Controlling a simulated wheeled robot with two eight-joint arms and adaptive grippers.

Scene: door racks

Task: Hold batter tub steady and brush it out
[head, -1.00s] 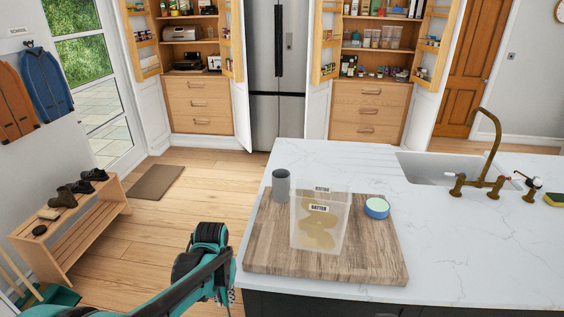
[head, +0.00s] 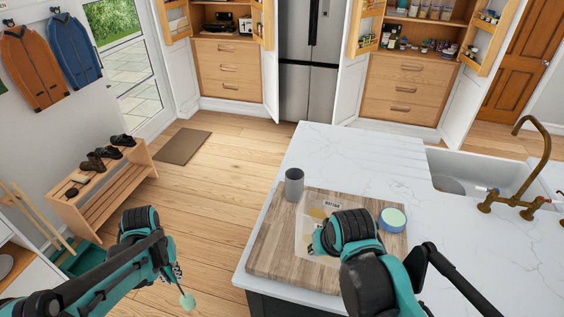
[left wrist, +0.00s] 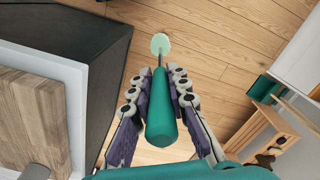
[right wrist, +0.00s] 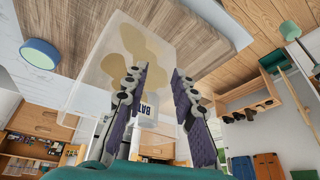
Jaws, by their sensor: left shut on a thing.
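The batter tub (head: 309,240), clear with yellowish batter smears and a label, stands on a wooden board (head: 270,257). It also shows in the right wrist view (right wrist: 112,52). My left gripper (left wrist: 160,85) is shut on the teal handle of a brush (left wrist: 161,118) with a pale green round head. It holds the brush over the floor, left of the island; the brush head shows in the head view (head: 187,300). My right gripper (right wrist: 158,78) is open by the tub; its left finger overlaps the tub in the picture. Contact cannot be told. My right arm hides part of the tub in the head view.
A grey cup (head: 294,185) stands at the board's back left corner. A round blue container with a pale green top (head: 393,219) is on the right of the board. The sink (head: 470,178) and brass tap (head: 533,165) are at the right. The back of the worktop is clear.

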